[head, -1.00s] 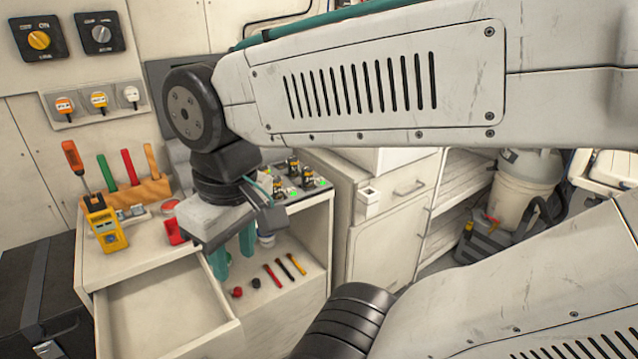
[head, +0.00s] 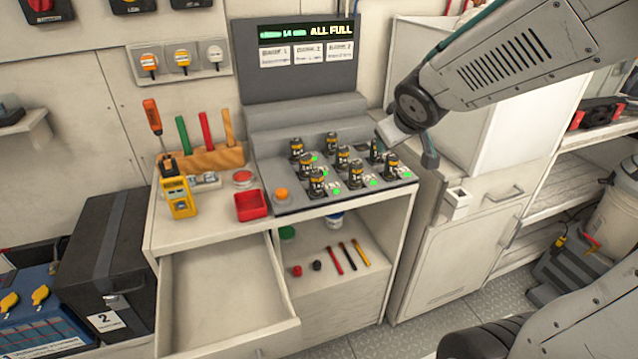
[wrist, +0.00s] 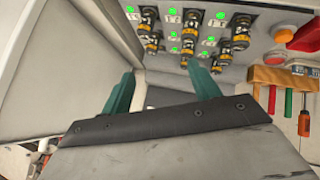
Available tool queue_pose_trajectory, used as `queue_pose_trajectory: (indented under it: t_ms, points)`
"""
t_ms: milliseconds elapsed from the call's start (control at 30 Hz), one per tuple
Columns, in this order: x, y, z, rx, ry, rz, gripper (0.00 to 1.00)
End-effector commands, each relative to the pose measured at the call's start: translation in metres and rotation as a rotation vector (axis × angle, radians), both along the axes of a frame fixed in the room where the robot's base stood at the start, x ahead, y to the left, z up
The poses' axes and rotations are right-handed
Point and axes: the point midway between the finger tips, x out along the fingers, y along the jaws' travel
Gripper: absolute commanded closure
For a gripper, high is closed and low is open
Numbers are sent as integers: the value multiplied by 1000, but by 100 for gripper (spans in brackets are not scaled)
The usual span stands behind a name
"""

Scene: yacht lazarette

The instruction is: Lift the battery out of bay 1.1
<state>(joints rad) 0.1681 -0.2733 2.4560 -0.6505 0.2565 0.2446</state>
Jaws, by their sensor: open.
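The charger (head: 290,207) stands on the counter and holds several upright black batteries with orange bands. One battery (head: 317,181) stands at its front left and another (head: 390,164) at its right; green lights glow beside them. The bay numbers are too small to read, so I cannot tell which is bay 1.1. My gripper (head: 430,158) is at the charger's right edge, partly hidden by its own wrist. In the wrist view my gripper (wrist: 161,86) has its teal fingers wide apart with nothing between them, and the batteries (wrist: 190,40) show beyond the fingertips.
A screen (head: 306,38) behind the charger reads "ALL FULL". Left of the charger are a red tray (head: 251,206), a yellow meter (head: 178,197) and a tool rack (head: 205,158). An open drawer (head: 230,290) juts out below. A white cabinet (head: 450,245) stands right.

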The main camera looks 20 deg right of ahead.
Motion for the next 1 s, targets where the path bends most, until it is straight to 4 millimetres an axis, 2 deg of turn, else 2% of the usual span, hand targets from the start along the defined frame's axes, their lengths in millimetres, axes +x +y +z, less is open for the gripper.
queue_pose_trajectory:
  t_ms: [33,100,200,267,400,500,667,1000]
  points:
    - [26,-3,-13,-4,-37,65,39]
    - [58,2,-28,10,-101,182,39]
    - [89,18,-56,87,-163,361,39]
    - [99,31,-73,152,-185,466,39]
    - [101,59,-106,322,-208,659,39]
    - [94,72,-120,422,-210,746,39]
    - [90,85,-130,499,-208,809,39]
    - [114,111,-149,505,-208,816,39]
